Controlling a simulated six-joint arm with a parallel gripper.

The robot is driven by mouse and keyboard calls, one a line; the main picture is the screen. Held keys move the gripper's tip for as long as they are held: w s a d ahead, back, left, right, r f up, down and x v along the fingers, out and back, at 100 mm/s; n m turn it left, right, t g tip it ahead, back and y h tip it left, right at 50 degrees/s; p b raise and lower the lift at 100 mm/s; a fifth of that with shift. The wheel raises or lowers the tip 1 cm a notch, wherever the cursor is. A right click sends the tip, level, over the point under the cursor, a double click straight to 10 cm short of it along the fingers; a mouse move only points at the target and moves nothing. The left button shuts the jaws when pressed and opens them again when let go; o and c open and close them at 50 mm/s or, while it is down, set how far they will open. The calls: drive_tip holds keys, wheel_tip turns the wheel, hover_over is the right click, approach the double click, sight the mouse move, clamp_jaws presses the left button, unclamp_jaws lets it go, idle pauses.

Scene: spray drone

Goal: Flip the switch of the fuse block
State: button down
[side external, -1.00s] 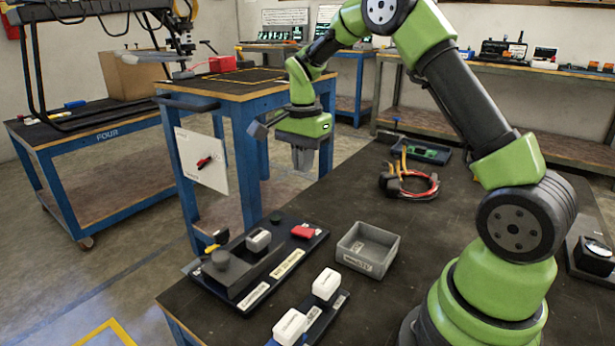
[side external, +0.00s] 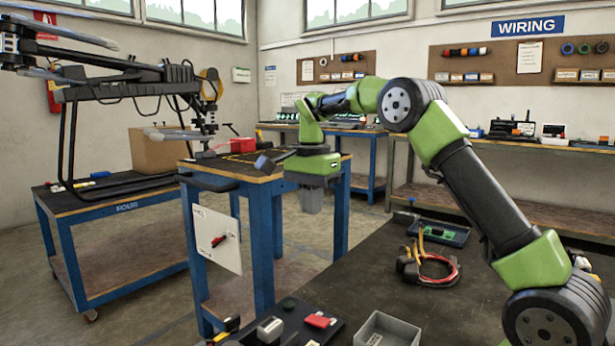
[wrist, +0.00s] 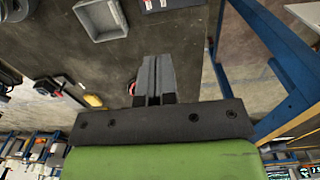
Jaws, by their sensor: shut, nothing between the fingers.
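My gripper (side external: 311,200) hangs in the air beside the blue work table, above and beyond the near bench, with its fingers shut and empty. In the wrist view its fingers (wrist: 157,75) lie close together. A dark board (side external: 292,318) at the bottom of the side view bears a grey block (side external: 270,329) and a red block (side external: 320,320); its front part is cut off. I cannot tell which part is the fuse block, and its switch is not clear. The gripper is well apart from all of these.
An open grey tray (side external: 388,331) stands beside the board; it also shows in the wrist view (wrist: 103,34). Red cables (side external: 432,268) lie farther back on the bench. A white panel (side external: 217,240) hangs on the blue table (side external: 278,185). The bench middle is clear.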

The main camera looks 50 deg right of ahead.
drive_tip(key=r, duration=0.2)
drive_tip(key=w+r, duration=0.1)
drive_tip(key=r, duration=0.2)
drive_tip(key=shift+r, duration=0.2)
idle(0.6)
